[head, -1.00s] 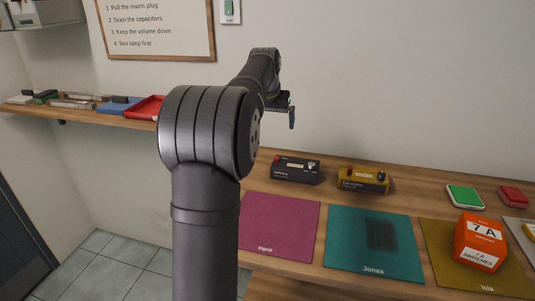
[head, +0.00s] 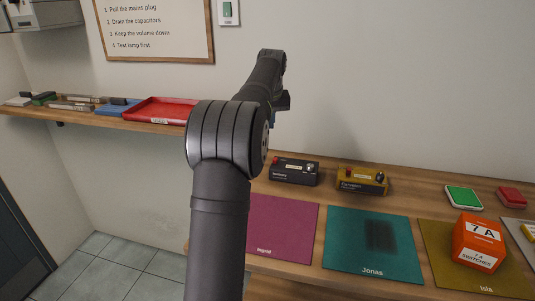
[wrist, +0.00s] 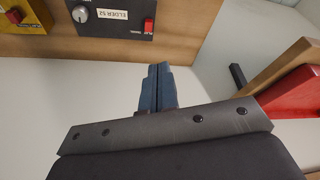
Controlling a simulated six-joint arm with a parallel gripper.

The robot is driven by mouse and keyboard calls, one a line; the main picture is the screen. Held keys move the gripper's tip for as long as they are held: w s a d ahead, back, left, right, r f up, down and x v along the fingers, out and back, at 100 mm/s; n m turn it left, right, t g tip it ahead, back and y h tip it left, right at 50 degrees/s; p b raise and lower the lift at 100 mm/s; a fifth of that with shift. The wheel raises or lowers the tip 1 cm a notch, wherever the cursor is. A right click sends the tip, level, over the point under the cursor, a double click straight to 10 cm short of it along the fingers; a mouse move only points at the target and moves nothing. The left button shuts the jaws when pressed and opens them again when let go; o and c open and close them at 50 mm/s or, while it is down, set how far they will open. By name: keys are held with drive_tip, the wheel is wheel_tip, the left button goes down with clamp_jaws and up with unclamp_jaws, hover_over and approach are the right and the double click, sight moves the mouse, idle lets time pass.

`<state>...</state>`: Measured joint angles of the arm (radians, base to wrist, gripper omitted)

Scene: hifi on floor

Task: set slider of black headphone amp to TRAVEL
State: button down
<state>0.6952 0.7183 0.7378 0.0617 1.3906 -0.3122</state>
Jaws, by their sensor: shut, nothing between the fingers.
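The black headphone amp (head: 294,171) stands at the back of the workbench in the head view, with a red part at its left end and a knob at its right. In the wrist view the amp (wrist: 112,17) is cut by the top edge. Its red slider (wrist: 149,25) shows at the right beside small lettering I cannot read. My gripper (wrist: 158,69) is shut and empty, its blue fingers together, apart from the amp.
A yellow device (head: 362,181) stands just right of the amp. Magenta (head: 280,228), teal (head: 345,225) and olive (head: 440,240) mats lie in front. An orange box (head: 479,243) is on the olive mat. A red tray (head: 160,110) sits on the left shelf.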

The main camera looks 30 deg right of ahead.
sight(275, 161)
drive_tip(key=w+d+f+n+y, duration=0.2)
drive_tip(key=w+f+n+y, duration=0.2)
drive_tip(key=n, duration=0.9)
drive_tip(key=shift+f, duration=0.85)
drive_tip(key=shift+d, duration=0.1)
drive_tip(key=shift+w+f, duration=0.1)
drive_tip(key=x, duration=0.9)
drive_tip(key=shift+a+f, duration=0.3)
drive_tip(key=shift+s+d, duration=1.45)
